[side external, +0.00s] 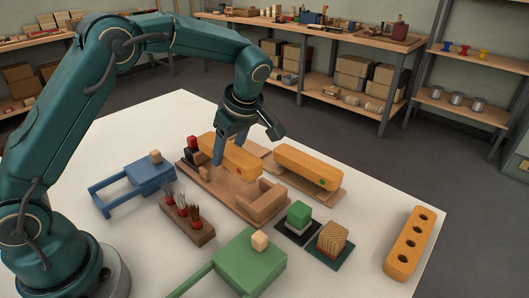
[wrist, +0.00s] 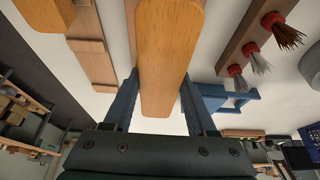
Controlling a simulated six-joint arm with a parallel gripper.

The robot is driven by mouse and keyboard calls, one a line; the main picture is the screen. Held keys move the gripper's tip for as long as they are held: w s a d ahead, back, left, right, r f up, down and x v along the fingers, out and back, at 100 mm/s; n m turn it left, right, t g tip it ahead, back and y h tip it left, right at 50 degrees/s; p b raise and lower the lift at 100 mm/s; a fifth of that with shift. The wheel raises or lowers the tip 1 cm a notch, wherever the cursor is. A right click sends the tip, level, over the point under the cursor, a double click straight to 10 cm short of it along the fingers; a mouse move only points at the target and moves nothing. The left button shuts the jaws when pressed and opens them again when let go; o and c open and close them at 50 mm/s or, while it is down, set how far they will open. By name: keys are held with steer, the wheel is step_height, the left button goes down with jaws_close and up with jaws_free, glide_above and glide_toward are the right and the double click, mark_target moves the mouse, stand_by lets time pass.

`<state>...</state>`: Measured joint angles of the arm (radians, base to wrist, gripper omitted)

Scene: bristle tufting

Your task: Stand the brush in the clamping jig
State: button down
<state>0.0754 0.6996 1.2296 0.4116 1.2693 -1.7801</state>
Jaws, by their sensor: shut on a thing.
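The brush, a long orange-yellow block with rounded ends, is between the fingers of my gripper (side external: 229,148) in the side view (side external: 237,160). It also fills the middle of the wrist view (wrist: 168,45), with a blue finger on each side. My gripper (wrist: 160,88) is shut on it. The clamping jig appears to be the tan wooden base with raised end blocks (side external: 262,204), below the brush. The brush lies lengthwise over the jig; I cannot tell whether it touches it.
A similar orange block (side external: 308,166) lies on a board behind right. A dark wooden holder (side external: 186,222) with red-collared bristle tufts is at front left. A blue stand (side external: 146,178) and green stand (side external: 249,262) flank it. An orange bar with holes (side external: 409,244) lies far right, with clear table around.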

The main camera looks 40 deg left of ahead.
steer(key=shift+d+f, duration=0.1)
steer(key=shift+f, duration=2)
steer(key=shift+f, duration=0.1)
steer(key=shift+c, duration=1)
jaws_free()
